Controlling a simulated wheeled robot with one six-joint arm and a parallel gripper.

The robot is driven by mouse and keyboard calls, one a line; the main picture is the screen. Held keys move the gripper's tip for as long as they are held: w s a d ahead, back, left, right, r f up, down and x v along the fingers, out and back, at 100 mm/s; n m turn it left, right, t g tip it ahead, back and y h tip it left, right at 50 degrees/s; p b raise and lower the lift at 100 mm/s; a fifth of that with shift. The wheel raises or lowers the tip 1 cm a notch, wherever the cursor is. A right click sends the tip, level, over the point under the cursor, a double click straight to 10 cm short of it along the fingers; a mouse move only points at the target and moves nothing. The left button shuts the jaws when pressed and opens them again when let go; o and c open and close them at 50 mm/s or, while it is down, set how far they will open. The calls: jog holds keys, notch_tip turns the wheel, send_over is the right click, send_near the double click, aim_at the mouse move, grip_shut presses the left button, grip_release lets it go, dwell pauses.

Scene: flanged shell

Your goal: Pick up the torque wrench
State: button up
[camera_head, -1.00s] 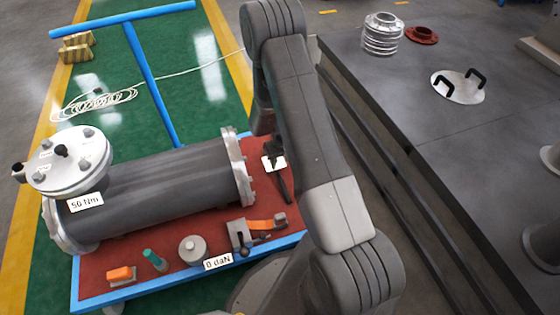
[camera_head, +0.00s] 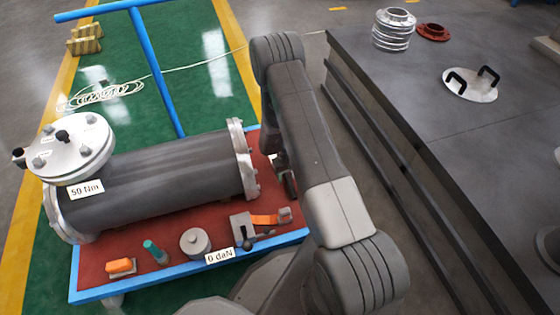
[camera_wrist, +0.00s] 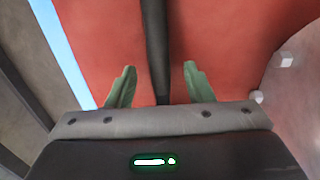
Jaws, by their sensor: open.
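A long dark bar, which looks like the torque wrench (camera_wrist: 157,45), runs up the middle of the wrist view over a red surface. My gripper (camera_wrist: 159,66) is open, with one green finger on each side of the bar. Gaps show between the bar and both fingers, and nothing is held. The bar's lower end is hidden behind the gripper body. In the head view my arm covers most of this spot on the cart's right side, so the wrench can hardly be made out there.
A dark bench (camera_head: 430,100) lies to the right.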

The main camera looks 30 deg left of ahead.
jog(key=shift+f, duration=0.3)
grip_shut()
jog(key=shift+r, duration=0.1)
notch_tip(320, 180, up, 10)
jog(key=p, duration=0.2)
jog(key=shift+p, duration=0.3)
jog(key=shift+a, duration=0.1)
